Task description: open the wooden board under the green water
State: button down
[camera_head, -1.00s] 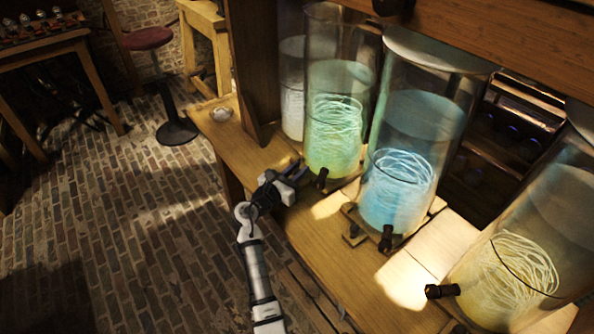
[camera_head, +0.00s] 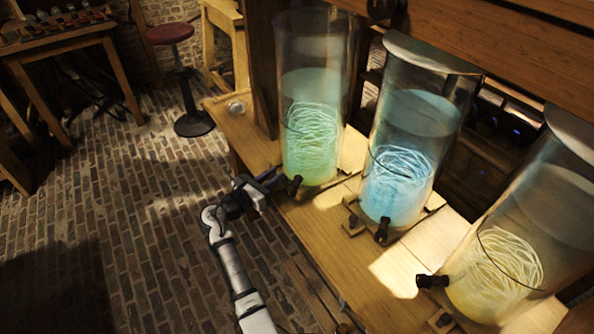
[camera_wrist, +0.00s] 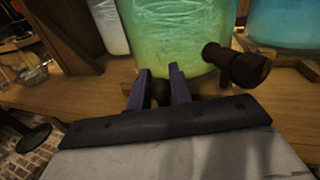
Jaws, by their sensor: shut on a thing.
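The jar of green water (camera_head: 312,140) stands upright near the table's front edge, left of the blue jar. In the wrist view its lower part (camera_wrist: 180,35) is straight ahead of my gripper. The wooden board (camera_wrist: 207,84) under it shows only as a narrow strip. My gripper (camera_head: 272,178) is in front of the jar's base, left of its dark tap (camera_head: 295,186). In the wrist view my gripper (camera_wrist: 160,85) has its fingers closed around a small dark knob (camera_wrist: 160,93) at the board's front. Most of the board is hidden.
The blue jar (camera_head: 400,165) stands to the right on its own board with a small front knob (camera_head: 352,222). A yellowish jar (camera_head: 500,270) is farther right. Brick floor (camera_head: 120,220) is clear at left.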

jog(key=s+a+p, duration=0.4)
jog(key=s+a, duration=0.4)
jog(key=a, duration=0.4)
jog(key=shift+s, duration=0.35)
jog(key=c, duration=1.3)
grip_release()
jog(key=b+v, duration=0.3)
jog(key=v, duration=1)
jog(key=shift+s+a, duration=0.2)
jog(key=shift+s, duration=0.15)
